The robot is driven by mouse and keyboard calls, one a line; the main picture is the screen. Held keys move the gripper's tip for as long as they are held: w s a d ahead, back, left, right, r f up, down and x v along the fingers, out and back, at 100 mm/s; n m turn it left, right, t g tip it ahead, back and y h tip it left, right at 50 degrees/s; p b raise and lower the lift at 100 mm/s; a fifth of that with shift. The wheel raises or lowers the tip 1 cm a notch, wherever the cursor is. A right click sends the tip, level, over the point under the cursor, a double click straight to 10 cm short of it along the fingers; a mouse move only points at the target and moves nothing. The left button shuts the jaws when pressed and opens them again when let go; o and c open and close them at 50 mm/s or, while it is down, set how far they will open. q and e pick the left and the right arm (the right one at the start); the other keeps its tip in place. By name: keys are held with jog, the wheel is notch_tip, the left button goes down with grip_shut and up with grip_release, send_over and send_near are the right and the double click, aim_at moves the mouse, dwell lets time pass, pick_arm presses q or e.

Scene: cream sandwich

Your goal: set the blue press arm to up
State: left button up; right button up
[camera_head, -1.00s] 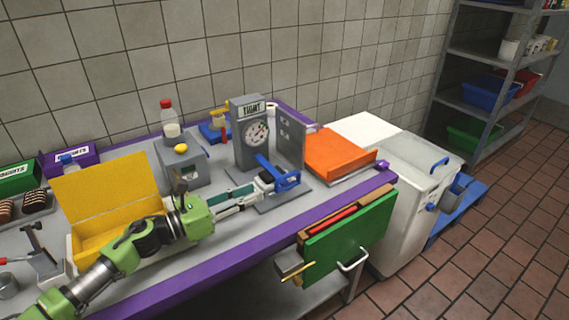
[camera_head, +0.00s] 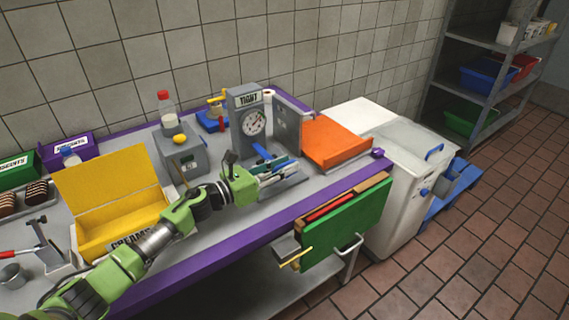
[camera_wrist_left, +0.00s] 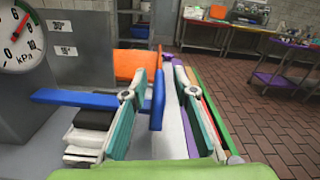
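The grey press with a round gauge and a TIGHT sign (camera_head: 247,125) stands on the table. Its blue press arm (camera_head: 262,152) sits low at the press front, partly hidden by my left gripper (camera_head: 285,166). In the left wrist view the blue arm (camera_wrist_left: 75,98) runs roughly level from the press, passing the left finger. Its upright blue end piece (camera_wrist_left: 158,100) lies between the two teal-padded fingers of the gripper (camera_wrist_left: 159,78). The fingers stand apart, with a gap visible at the right finger. Contact at the left finger is unclear. My right gripper is not in view.
An orange box (camera_head: 335,143) lies right of the press. A grey machine with a yellow knob (camera_head: 182,155) and an open yellow box (camera_head: 118,195) stand left. A green board (camera_head: 345,235) hangs at the purple table edge (camera_head: 225,250).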

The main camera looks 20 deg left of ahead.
pick_arm(q)
jog(key=shift+c, duration=0.2)
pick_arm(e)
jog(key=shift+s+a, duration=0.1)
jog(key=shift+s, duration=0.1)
pick_arm(q)
jog(key=c, duration=0.6)
grip_shut()
jog(key=shift+w, duration=0.1)
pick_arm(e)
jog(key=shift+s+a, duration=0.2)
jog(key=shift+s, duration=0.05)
